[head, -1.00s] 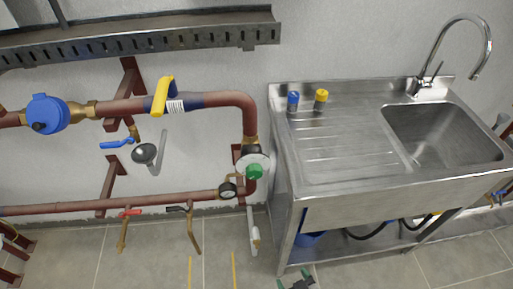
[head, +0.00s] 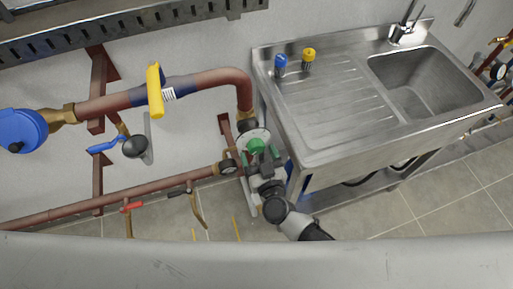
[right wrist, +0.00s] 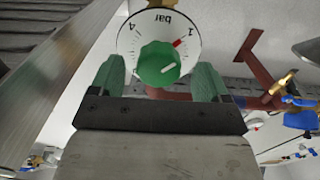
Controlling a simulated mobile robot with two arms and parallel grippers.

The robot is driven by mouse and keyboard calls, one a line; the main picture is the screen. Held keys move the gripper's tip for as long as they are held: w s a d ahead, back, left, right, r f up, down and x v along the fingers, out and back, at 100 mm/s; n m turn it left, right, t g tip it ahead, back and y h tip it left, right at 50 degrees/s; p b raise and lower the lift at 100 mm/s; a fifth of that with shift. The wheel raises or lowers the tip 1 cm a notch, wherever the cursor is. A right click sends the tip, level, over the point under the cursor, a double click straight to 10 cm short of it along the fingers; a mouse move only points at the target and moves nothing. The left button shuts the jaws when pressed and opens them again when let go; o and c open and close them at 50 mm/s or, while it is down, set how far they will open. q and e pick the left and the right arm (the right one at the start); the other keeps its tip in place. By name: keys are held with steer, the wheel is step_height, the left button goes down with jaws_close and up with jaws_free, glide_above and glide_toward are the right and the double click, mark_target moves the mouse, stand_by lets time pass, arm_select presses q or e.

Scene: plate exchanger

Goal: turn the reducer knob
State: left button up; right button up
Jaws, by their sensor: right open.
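The reducer knob (head: 256,145) is a green ribbed knob at the lower end of the bent red pipe by the sink. In the right wrist view the knob (right wrist: 158,64) sits in front of a white dial (right wrist: 160,24) marked "bar", with a red mark near the 1. My right gripper (head: 263,160) is open at the knob. Its two green fingers show left and right of the knob in the right wrist view (right wrist: 160,72), with a gap on each side. I cannot tell how deep the knob sits between them. My left gripper is not in view.
The steel sink unit (head: 330,110) stands close to the right of the knob, with blue (head: 280,62) and yellow (head: 308,56) capped items on top. A yellow handle (head: 155,90) is on the upper pipe.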

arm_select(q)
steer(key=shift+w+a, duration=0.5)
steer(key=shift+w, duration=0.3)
arm_select(e)
steer(key=shift+x, duration=1)
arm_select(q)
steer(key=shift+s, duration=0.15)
arm_select(e)
steer(key=shift+c, duration=1.1)
steer(key=c, duration=0.7)
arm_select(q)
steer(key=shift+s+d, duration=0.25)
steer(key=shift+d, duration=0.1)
arm_select(e)
steer(key=shift+m, duration=0.3)
